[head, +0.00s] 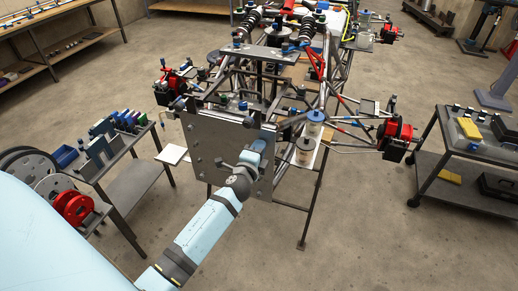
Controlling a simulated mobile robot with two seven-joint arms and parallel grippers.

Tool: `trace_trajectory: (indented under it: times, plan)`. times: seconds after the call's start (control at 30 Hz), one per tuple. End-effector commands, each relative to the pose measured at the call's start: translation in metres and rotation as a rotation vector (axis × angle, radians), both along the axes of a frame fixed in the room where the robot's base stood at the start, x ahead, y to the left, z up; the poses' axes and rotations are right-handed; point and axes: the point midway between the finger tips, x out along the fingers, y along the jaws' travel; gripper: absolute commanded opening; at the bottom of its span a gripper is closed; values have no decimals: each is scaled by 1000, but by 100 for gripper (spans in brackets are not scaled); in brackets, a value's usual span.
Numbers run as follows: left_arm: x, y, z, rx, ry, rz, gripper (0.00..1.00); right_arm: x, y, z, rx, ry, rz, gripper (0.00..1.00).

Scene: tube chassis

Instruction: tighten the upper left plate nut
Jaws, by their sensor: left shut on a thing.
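The grey metal plate (212,140) stands upright on the near end of the tube chassis (335,62). Small fasteners show along its left side, too small to tell how tight they sit. My left gripper (268,131) reaches over the plate's upper right part, with the light blue arm coming up from the lower left. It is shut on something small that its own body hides. I cannot tell whether that is a nut. The plate's upper left corner is clear of the gripper. My right gripper is out of view.
A cart (122,152) with bins and red and grey wheels stands at the left. Another cart (480,150) with a yellow box stands at the right. The floor in front is free.

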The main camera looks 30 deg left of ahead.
Motion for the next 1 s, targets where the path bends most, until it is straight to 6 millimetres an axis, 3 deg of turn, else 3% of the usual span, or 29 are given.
trace_trajectory:
  times: [0.6, 0.63, 0.73, 1.0]
  plan:
    - [0, 0, -1, 44, 13, 1, 0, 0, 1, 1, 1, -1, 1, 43]
    - [0, 0, -1, 43, 12, 1, 21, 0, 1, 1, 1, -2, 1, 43]
    - [0, 0, -1, 43, 12, 0, 44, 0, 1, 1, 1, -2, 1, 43]
    - [0, 0, -1, 44, 11, 0, 45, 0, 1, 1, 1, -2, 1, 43]
